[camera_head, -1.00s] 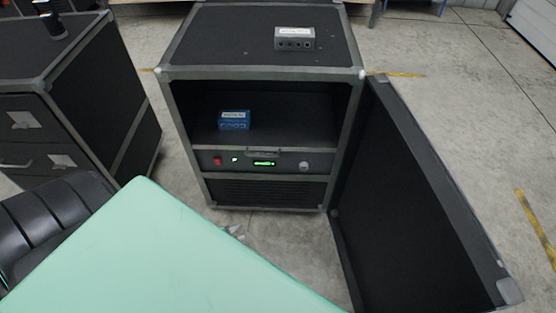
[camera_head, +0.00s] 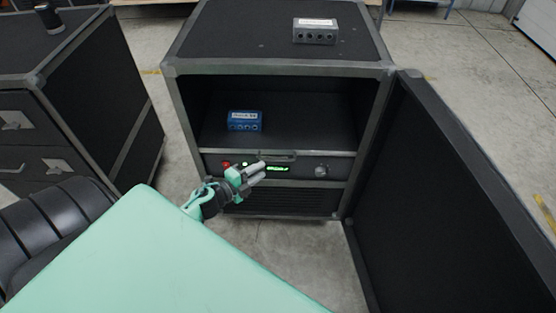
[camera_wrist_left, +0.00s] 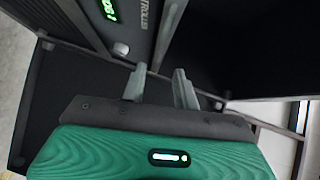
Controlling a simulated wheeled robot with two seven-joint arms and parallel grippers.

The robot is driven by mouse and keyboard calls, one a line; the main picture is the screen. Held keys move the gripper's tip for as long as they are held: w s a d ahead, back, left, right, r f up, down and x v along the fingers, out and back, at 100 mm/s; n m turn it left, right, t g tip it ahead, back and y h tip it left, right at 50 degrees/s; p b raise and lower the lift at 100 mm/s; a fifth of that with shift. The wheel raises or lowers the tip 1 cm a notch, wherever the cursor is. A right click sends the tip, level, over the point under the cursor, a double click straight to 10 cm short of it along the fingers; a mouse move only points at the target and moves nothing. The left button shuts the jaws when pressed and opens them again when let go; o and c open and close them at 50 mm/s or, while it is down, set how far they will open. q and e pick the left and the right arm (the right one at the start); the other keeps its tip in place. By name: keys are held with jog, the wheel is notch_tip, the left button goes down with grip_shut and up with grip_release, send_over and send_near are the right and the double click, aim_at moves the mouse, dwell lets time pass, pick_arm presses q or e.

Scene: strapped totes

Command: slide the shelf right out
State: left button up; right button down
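The dark shelf (camera_head: 300,132) sits inside the open black case (camera_head: 270,60), above a front panel (camera_head: 300,168) with a red switch, green display and knob. A handle (camera_head: 270,155) shows at the shelf's front edge. A blue box (camera_head: 244,121) stands on the shelf's left part. My left gripper (camera_head: 262,170) is in front of the panel, just below the handle in the head view. In the left wrist view its two fingers (camera_wrist_left: 160,80) are apart with nothing held between them; the panel's display and knob show beyond. My right gripper is out of view.
The case's door (camera_head: 450,200) stands open on the right. A grey box (camera_head: 315,31) rests on the case top. A second case with drawers (camera_head: 90,100) stands at left, with a black padded seat (camera_head: 55,220) before it. Concrete floor is free between the cases.

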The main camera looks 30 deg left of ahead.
aim_at(278, 160)
pick_arm(q)
jog(key=x, duration=0.9)
jog(key=shift+c, duration=0.2)
grip_shut()
